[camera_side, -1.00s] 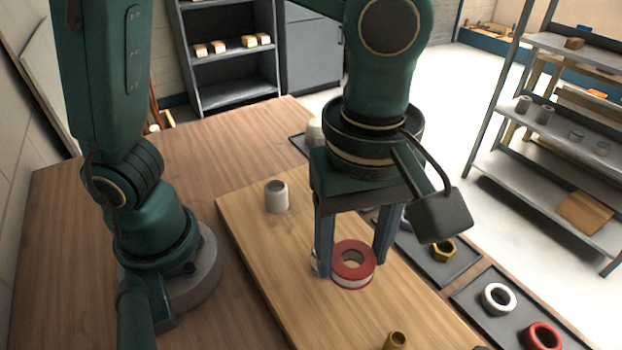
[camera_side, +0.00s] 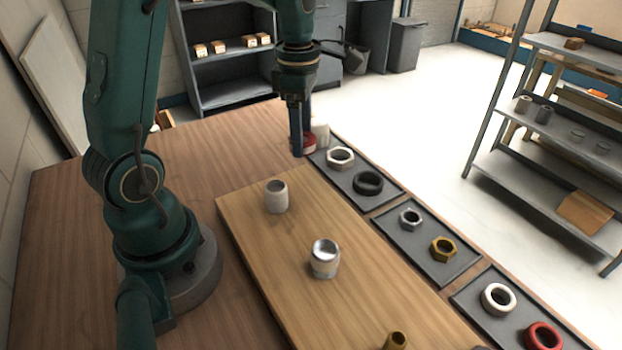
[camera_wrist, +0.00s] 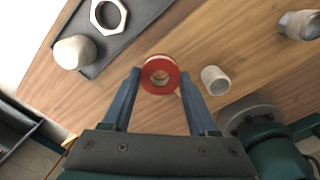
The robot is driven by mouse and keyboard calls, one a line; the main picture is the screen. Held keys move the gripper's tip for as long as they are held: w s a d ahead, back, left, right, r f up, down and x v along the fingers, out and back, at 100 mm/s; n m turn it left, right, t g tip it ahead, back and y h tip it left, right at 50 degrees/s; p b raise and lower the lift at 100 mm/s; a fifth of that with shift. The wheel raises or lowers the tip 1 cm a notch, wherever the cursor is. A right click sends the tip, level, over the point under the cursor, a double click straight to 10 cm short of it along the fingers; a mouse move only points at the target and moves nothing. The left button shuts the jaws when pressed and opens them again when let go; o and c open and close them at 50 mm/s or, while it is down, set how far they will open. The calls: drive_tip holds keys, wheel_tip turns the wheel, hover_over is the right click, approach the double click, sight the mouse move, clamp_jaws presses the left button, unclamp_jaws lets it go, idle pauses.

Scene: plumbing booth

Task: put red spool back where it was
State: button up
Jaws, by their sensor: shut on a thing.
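The red spool (camera_side: 303,148), a red-flanged ring with a round hole, is held in my gripper (camera_side: 302,150) at the far end of the table in the side view, partly hidden by a finger. In the wrist view the red spool (camera_wrist: 160,62) sits between the two fingertips of my gripper (camera_wrist: 160,80), its red face to the camera. The side view shows it beside the pale cylinder (camera_side: 321,135) at the far tray's corner. I cannot tell whether the spool touches the table or hangs just above it.
The far tray (camera_side: 384,195) holds a pale hex nut (camera_side: 340,157) and a black ring (camera_side: 368,183). Two more trays continue nearer, with nuts and rings. A grey-white fitting (camera_side: 276,197) and a metal-topped fitting (camera_side: 324,260) stand on the wooden board (camera_side: 255,240). The far left table is clear.

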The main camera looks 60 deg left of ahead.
sight(252, 166)
drive_tip(key=s+a+f+n, duration=0.1)
drive_tip(key=s+a, duration=0.1)
drive_tip(key=a, duration=0.1)
drive_tip(key=s+a+f+n, duration=0.2)
drive_tip(key=a, duration=0.2)
drive_tip(key=s+a+f+n, duration=0.1)
drive_tip(key=s+a+n, duration=0.1)
drive_tip(key=a, duration=0.2)
drive_tip(key=shift+s+a+f, duration=0.15)
drive_tip(key=shift+f, duration=2.4)
drive_tip(key=o, duration=1.3)
drive_tip(key=shift+f, duration=0.1)
